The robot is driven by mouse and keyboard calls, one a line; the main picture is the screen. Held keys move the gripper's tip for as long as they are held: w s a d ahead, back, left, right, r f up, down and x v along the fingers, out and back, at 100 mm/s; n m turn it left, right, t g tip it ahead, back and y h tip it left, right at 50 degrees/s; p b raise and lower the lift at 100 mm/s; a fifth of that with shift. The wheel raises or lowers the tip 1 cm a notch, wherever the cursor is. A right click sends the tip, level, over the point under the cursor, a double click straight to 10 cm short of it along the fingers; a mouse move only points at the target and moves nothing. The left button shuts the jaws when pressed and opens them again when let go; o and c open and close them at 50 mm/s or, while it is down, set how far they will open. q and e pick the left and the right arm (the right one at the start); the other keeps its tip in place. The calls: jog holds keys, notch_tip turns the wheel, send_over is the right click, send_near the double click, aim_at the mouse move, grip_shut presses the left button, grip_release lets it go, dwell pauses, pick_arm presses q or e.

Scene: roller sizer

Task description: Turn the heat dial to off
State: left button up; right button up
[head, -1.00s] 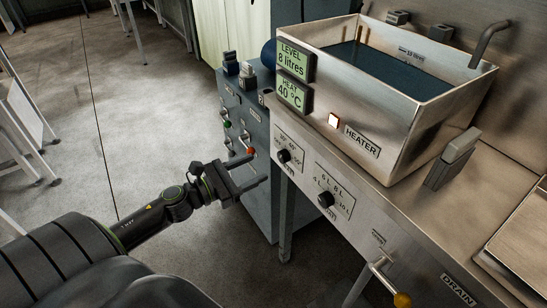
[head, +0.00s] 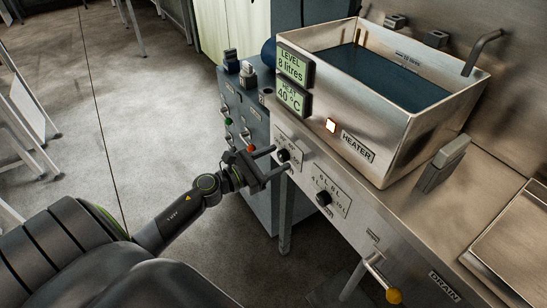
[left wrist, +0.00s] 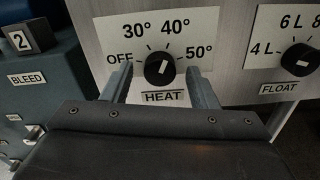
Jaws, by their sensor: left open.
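The heat dial (left wrist: 159,68) is a round black knob with a white mark pointing up and slightly right, towards 40°. Its plate reads OFF, 30°, 40° and 50°, with OFF at the left. In the head view the heat dial (head: 283,155) is on the steel front panel, close to my fingertips. My left gripper (head: 277,158) is open, with its fingers pointing at the panel. In the left wrist view its fingers stand left and right of the dial, with gaps at both sides. I cannot tell how far the tips reach along the knob. My right gripper is not in view.
The float dial (left wrist: 299,59) sits to the right on the same panel. A blue-grey cabinet (head: 258,125) with switches stands to the left. The heat display (head: 292,98) reads 40 °C, and the heater lamp (head: 330,126) glows. A yellow-knobbed drain handle (head: 393,295) juts out lower right.

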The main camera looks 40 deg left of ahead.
pick_arm(q)
jog(key=c, duration=1)
jog(key=shift+o, duration=0.2)
